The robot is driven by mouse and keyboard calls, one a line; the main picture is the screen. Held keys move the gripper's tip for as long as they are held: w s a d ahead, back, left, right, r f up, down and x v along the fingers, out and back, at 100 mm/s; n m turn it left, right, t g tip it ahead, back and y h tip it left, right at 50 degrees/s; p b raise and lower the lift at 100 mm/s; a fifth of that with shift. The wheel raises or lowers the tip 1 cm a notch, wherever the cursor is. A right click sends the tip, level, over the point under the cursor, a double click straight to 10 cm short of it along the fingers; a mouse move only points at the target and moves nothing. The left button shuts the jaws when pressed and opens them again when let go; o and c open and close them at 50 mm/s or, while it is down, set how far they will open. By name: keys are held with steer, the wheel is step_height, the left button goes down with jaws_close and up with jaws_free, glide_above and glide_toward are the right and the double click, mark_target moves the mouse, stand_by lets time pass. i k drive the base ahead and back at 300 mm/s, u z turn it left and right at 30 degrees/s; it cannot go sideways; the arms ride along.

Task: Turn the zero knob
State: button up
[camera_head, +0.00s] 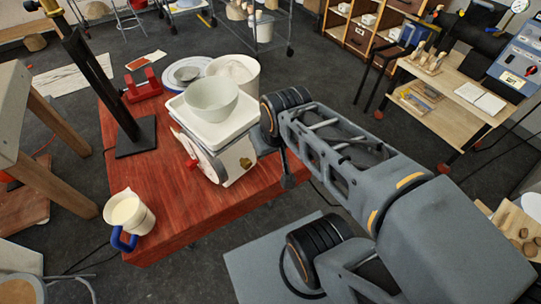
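A white kitchen scale (225,163) stands on the red wooden table, with a pale bowl (211,98) on its top tray. A small red knob (192,164) sticks out low on the scale's left side. A small dark round part (245,162) shows on its front right face; I cannot tell which of the two is the zero knob. My arm reaches in from the lower right. My gripper (287,181) hangs small and dark just right of the scale, apparently apart from both parts. Its fingers are too small and hidden to read.
The red table (185,218) has a black post on a base (136,137), a white tub (235,69), a grey dish (187,73), a red holder (143,86) and a cream jug (129,212) at the front left corner. The tabletop in front of the scale is clear.

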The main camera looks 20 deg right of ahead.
mark_target(246, 163)
steer(key=z, duration=1.25)
steer(key=k, duration=0.9)
steer(key=u, duration=1.25)
